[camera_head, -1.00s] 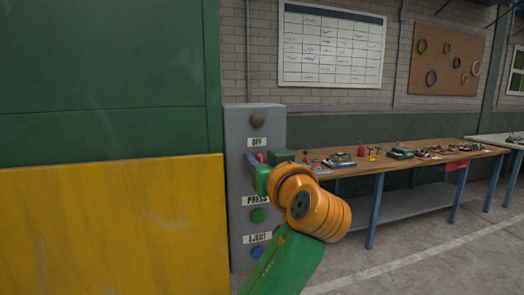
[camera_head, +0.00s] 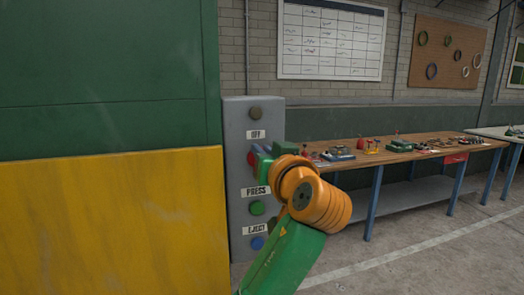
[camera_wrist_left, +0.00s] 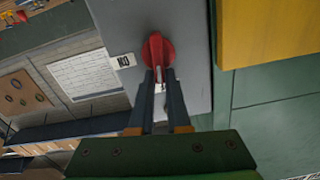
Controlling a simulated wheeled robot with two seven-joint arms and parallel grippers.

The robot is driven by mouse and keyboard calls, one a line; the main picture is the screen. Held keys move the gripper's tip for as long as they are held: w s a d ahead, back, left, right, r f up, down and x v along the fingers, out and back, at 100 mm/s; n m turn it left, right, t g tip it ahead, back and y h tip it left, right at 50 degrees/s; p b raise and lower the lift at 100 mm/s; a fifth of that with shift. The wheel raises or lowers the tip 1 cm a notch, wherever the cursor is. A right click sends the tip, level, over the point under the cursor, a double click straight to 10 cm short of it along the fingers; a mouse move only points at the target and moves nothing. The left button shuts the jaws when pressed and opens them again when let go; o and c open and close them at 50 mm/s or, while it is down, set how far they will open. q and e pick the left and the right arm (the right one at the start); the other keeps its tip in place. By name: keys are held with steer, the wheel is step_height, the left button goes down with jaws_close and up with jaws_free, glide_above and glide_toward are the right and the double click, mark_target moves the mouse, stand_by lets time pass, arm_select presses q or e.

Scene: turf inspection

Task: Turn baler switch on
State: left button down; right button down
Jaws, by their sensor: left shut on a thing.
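The red switch knob (camera_head: 251,158) is on the front of a grey control box (camera_head: 237,205), below a label reading OFF. In the left wrist view the red knob (camera_wrist_left: 158,48) sits on the grey panel beside an ON label (camera_wrist_left: 122,61), which appears upside down. My left gripper (camera_head: 257,154) is at the panel. Its two fingers in the wrist view (camera_wrist_left: 159,72) are shut on the knob from both sides. My left wrist and fingers partly hide the knob in the head view. My right gripper is not in view.
A green PRESS button (camera_head: 257,208) and blue EJECT button (camera_head: 257,243) lie below the knob, with a dark round lamp or button (camera_head: 255,113) above. A green and yellow machine wall (camera_head: 110,220) stands left. A workbench (camera_head: 400,155) with several tools is right.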

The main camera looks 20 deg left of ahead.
arm_select(q)
steer(key=m, duration=0.3)
steer(key=shift+w+d+m+p, duration=0.2)
steer(key=shift+d+m+p, duration=0.1)
steer(key=shift+d, duration=0.05)
steer(key=shift+w+d+f+m+p, duration=0.2)
steer(key=shift+f+m+p, duration=0.2)
steer(key=shift+m, duration=1.7)
steer(key=shift+w+d+f+m+p, duration=0.15)
steer(key=shift+f+m+p, duration=0.25)
steer(key=shift+m, duration=1.7)
steer(key=shift+w+d+f+m+p, duration=0.1)
steer(key=shift+d+f+m+p, duration=0.25)
steer(key=shift+m, duration=1.75)
steer(key=shift+a, duration=0.15)
steer(key=c, duration=0.9)
jaws_free()
steer(key=shift+f, duration=0.1)
